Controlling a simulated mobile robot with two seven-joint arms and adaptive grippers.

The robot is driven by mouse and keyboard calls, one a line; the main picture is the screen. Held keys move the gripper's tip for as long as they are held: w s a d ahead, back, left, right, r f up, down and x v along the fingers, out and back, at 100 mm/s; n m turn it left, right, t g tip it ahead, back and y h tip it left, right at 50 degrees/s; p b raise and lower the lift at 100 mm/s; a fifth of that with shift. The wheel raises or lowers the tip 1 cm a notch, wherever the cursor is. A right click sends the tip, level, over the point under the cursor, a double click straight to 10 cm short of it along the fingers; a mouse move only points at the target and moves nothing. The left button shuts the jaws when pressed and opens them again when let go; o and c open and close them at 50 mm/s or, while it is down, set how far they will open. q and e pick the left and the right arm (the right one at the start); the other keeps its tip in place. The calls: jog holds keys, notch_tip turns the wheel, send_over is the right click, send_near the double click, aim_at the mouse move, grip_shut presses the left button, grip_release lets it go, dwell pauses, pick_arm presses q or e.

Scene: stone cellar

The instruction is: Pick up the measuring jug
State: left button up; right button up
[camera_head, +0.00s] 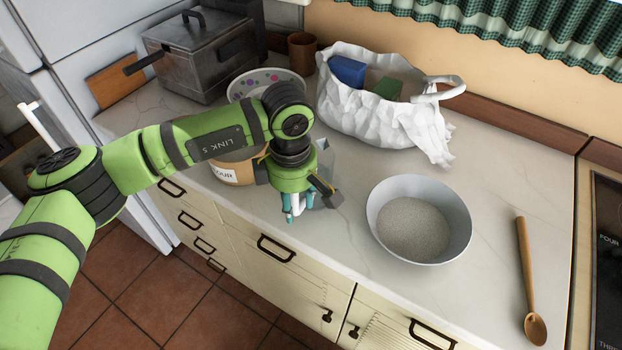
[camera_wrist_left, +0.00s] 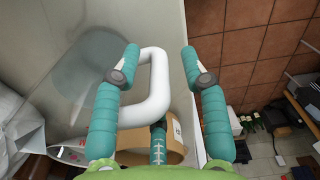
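The measuring jug is clear and greyish, with a white handle. In the head view the jug (camera_head: 326,158) stands near the counter's front edge, mostly hidden behind my left gripper (camera_head: 297,212). In the left wrist view the see-through jug body (camera_wrist_left: 88,72) is at the left, and its white handle (camera_wrist_left: 157,85) loops towards me. My left gripper (camera_wrist_left: 162,68) has its teal fingers spread, one on each side of the handle. A gap shows between the right finger and the handle. A third finger shows below the handle. My right gripper is in neither view.
A tan tub (camera_head: 226,174) with a partly hidden label stands left of the jug. A grey bowl of grainy stuff (camera_head: 382,230) is to the right, a white bag (camera_head: 345,108) behind. A wooden spoon (camera_head: 528,270) lies far right. Bare counter surrounds the bowl.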

pick_arm(q)
jog(key=c, duration=0.7)
jog(key=shift+r, duration=0.1)
grip_shut()
jog(key=shift+w+r+b, duration=0.1)
jog(key=shift+r+b, duration=0.25)
jog(key=shift+r, duration=0.05)
jog(key=s+d+r+b, duration=0.3)
jog(key=d+r+b, duration=0.2)
jog(key=d+r, duration=0.5)
jog(key=shift+d, duration=0.7)
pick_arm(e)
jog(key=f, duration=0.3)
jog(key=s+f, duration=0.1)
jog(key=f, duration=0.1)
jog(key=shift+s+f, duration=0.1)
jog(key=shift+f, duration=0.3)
pick_arm(q)
jog(key=shift+r, duration=0.1)
